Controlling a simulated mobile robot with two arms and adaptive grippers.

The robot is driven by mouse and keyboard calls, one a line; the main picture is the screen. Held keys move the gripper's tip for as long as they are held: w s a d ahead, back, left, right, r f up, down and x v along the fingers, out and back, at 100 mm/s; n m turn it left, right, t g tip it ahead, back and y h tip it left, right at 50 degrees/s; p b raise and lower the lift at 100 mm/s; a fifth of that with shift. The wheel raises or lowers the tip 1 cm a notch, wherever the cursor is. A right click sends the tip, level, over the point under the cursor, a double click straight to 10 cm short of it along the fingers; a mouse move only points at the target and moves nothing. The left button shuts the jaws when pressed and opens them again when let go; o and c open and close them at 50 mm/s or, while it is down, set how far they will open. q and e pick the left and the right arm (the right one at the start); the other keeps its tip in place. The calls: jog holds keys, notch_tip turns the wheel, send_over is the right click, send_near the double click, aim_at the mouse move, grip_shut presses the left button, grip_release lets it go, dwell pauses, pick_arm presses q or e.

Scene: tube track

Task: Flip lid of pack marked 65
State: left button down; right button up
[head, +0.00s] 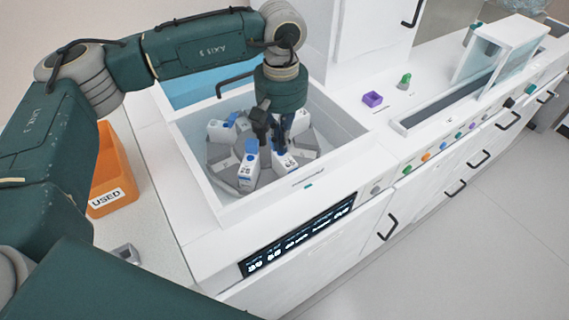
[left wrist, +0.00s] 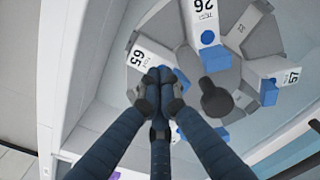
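The pack marked 65 (left wrist: 143,62) is a white box with a blue lid, in the grey round rack. It also shows in the head view (head: 285,162), below my left gripper (head: 276,140). In the left wrist view, my left gripper (left wrist: 160,90) has its fingertips drawn together right over the blue lid end of this pack. The fingertips hide most of the lid, so I cannot tell whether they touch it. Nothing is clearly held. My right gripper is not in view.
The pack marked 26 (left wrist: 205,22) and the pack marked 57 (left wrist: 288,77) sit in other slots of the rack (head: 267,178). A white basin (head: 212,196) walls the rack in. An orange bin marked USED (head: 112,190) stands left.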

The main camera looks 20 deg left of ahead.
pick_arm(q)
notch_tip(320, 180, up, 7)
jog(key=p, duration=0.3)
dwell(0.4)
jog(key=shift+f, duration=0.1)
